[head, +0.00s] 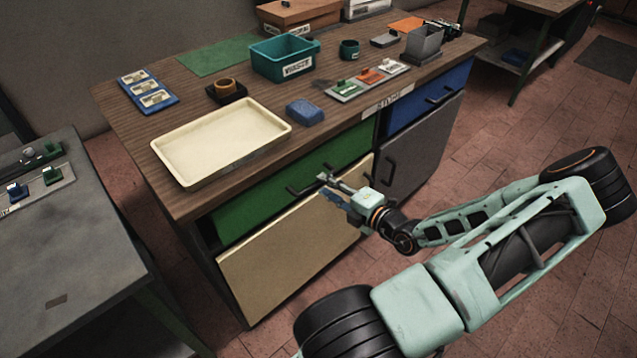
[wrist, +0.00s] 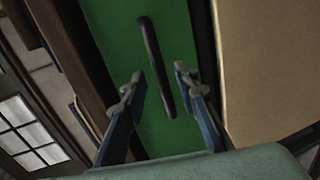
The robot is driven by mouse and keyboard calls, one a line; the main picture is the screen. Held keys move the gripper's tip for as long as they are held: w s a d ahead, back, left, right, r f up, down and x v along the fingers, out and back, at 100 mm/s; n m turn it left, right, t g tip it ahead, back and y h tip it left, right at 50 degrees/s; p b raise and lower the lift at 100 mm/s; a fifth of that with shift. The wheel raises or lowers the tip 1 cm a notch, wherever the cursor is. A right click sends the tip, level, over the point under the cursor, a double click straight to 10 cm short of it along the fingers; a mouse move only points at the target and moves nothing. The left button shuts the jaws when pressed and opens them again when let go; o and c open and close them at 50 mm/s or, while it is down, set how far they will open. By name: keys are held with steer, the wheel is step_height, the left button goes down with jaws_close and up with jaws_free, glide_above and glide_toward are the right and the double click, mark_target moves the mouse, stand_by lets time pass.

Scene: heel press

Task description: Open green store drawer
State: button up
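The green drawer (head: 268,198) is in the upper left of the bench front, below the worktop. It looks shut. Its dark bar handle (wrist: 156,66) runs between the two fingers in the wrist view. My gripper (head: 326,183) is in front of the drawer's right part in the head view. In the wrist view my gripper (wrist: 159,75) is open, with one finger on each side of the handle and gaps visible on both sides. The depth between fingertips and handle is hard to tell.
A cream door (head: 290,245) lies below the green drawer. A blue drawer (head: 420,105) and a grey door (head: 425,145) are to the right. A cream tray (head: 170,152) and a blue block (head: 304,112) rest on the worktop. A grey table (head: 75,255) stands at left.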

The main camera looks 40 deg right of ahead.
mark_target(318, 182)
steer(key=shift+x, duration=1.8)
steer(key=shift+a, duration=0.1)
jaws_close()
